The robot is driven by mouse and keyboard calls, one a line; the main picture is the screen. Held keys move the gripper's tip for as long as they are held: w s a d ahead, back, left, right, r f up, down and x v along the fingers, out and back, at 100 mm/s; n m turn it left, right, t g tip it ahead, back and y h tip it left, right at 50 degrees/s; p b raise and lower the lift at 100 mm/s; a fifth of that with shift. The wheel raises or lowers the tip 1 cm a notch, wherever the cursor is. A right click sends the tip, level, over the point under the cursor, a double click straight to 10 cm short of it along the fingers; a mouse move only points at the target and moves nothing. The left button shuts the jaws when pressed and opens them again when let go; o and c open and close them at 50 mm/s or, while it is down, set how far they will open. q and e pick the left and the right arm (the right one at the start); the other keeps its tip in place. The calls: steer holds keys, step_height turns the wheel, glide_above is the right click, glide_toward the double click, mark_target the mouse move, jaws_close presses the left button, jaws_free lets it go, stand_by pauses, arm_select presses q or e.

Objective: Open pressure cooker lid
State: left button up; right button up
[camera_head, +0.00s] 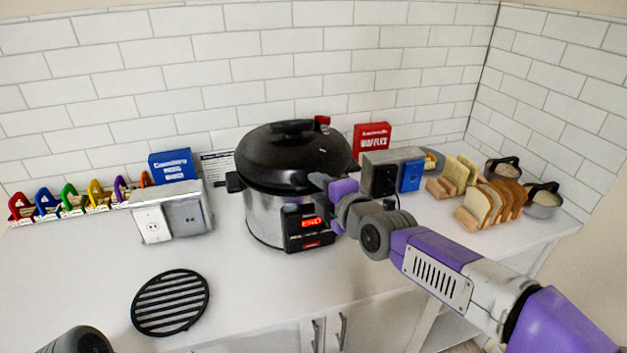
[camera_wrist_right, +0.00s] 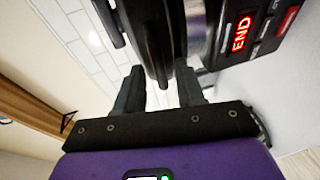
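The pressure cooker (camera_head: 262,215) stands on the white counter, with a silver body and a lit red display on its front. Its black domed lid (camera_head: 290,155) sits on top, level, with a handle at the top and a small red part beside it. My right gripper (camera_head: 322,184) is at the right front of the cooker, by the lid's rim. In the right wrist view, the two fingers of my right gripper (camera_wrist_right: 160,88) are apart, with the dark edge of the cooker (camera_wrist_right: 150,35) close in front of and partly between them. Contact cannot be told. My left gripper's fingers are out of view.
A black round trivet (camera_head: 170,302) lies on the front left counter. A grey outlet box (camera_head: 172,212) stands left of the cooker; another (camera_head: 385,160) stands behind my right arm. Bread slices (camera_head: 490,202) are at right. The counter around the trivet is clear.

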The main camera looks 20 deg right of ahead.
steer(key=shift+w+a+p, duration=0.15)
steer(key=shift+w+p, duration=0.25)
steer(key=shift+w, duration=0.1)
steer(key=shift+p+x, duration=0.35)
steer(key=shift+x, duration=0.4)
steer(key=shift+f, duration=0.1)
jaws_close()
